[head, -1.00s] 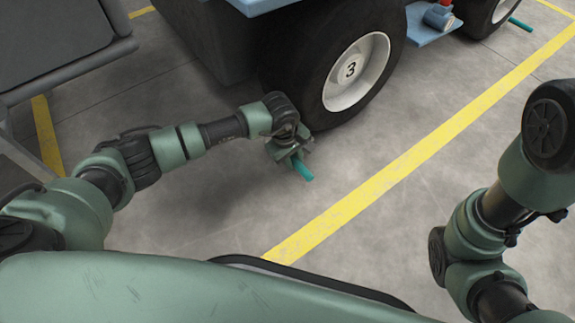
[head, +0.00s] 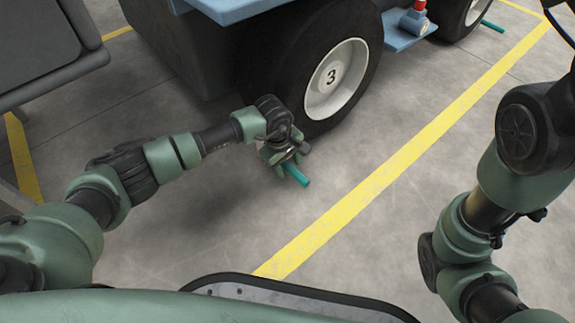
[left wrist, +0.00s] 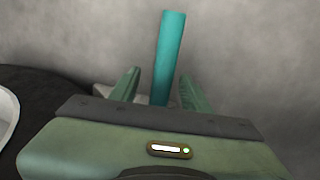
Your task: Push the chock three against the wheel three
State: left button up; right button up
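Wheel three (head: 331,77) is a black tyre with a white hub marked 3, at the top centre of the head view. Its tyre (left wrist: 45,95) fills the left side of the left wrist view. Chock three shows mainly as a teal handle (head: 296,174) on the floor side of the tyre, near its base; the handle also rises in the left wrist view (left wrist: 168,55). My left gripper (head: 283,153) is low at the handle, its fingers open on either side of it. The chock's body is mostly hidden, so contact with the tyre cannot be told. My right gripper is out of view.
A yellow floor line (head: 385,175) runs diagonally right of the handle. A blue step (head: 405,34) with a red-topped item is beside the wheel. Another teal handle (head: 492,26) lies by the far wheel. A grey cabinet (head: 45,45) stands left. Floor right of the line is clear.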

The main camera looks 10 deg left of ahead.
pick_arm(q)
jog(key=shift+s+f, duration=0.1)
jog(key=shift+f, duration=0.05)
notch_tip(320, 180, up, 8)
jog(key=s+p, duration=0.1)
jog(key=p, duration=0.5)
jog(key=shift+a, duration=0.45)
jog(key=shift+f, duration=0.1)
